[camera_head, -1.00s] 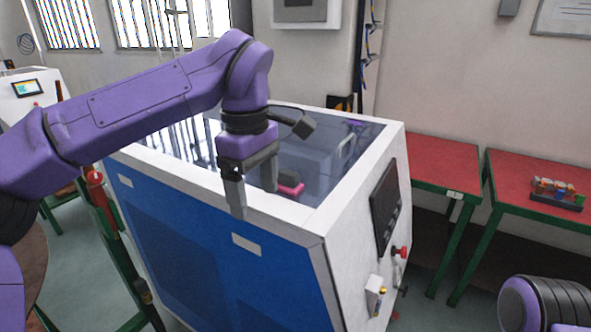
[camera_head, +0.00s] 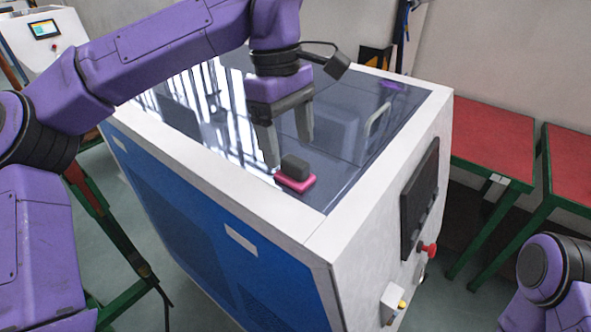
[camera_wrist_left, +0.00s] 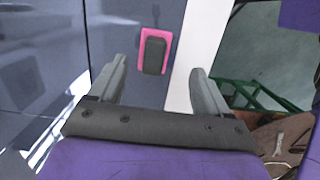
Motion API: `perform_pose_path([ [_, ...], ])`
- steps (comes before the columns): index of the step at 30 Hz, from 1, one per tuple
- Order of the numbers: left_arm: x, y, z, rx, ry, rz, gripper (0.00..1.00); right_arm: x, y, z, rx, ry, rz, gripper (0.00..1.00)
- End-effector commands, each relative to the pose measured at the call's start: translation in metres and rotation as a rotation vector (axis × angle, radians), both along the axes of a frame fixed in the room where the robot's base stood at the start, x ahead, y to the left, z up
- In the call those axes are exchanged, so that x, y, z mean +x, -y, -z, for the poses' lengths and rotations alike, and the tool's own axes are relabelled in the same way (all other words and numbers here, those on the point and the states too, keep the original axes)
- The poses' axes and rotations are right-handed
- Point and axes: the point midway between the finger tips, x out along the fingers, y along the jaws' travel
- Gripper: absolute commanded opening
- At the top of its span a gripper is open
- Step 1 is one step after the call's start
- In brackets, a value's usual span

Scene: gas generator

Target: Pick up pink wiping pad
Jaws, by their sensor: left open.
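The pink wiping pad (camera_head: 296,181) lies on the dark glossy top of the machine, near its front white rim. It has a dark grey block-shaped handle (camera_head: 295,166) on top. My left gripper (camera_head: 290,152) is open and empty, pointing down just above and behind the pad in the head view. In the left wrist view the pad (camera_wrist_left: 144,38) shows ahead, between the lines of the two open fingers (camera_wrist_left: 158,78) and beyond their tips. My right gripper is out of view; only part of my right arm shows at the lower right.
The white and blue machine (camera_head: 240,262) has a white rim around its glossy top. A red knob (camera_head: 428,250) sticks out of the right side. Red-topped tables (camera_head: 490,140) stand at the right.

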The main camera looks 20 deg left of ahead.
Motion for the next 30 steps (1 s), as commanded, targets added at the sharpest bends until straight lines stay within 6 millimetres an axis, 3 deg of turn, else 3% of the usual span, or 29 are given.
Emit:
perform_pose_path([
  [10, 0.002, 0.008, 0.052, -0.001, -0.002, -0.003, 0.78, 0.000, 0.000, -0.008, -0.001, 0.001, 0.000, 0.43],
  [18, 0.001, 0.008, 0.058, 0.000, 0.001, -0.006, 0.78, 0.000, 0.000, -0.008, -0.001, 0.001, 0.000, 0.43],
  [20, 0.001, 0.008, 0.058, 0.000, 0.001, -0.006, 0.61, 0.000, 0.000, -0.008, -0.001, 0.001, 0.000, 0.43],
  [24, 0.001, 0.008, 0.058, 0.000, 0.001, -0.006, 0.17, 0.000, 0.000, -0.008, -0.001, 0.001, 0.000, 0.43],
  [30, 0.001, 0.008, 0.058, 0.000, 0.001, -0.006, 0.17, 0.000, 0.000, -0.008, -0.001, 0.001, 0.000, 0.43],
])
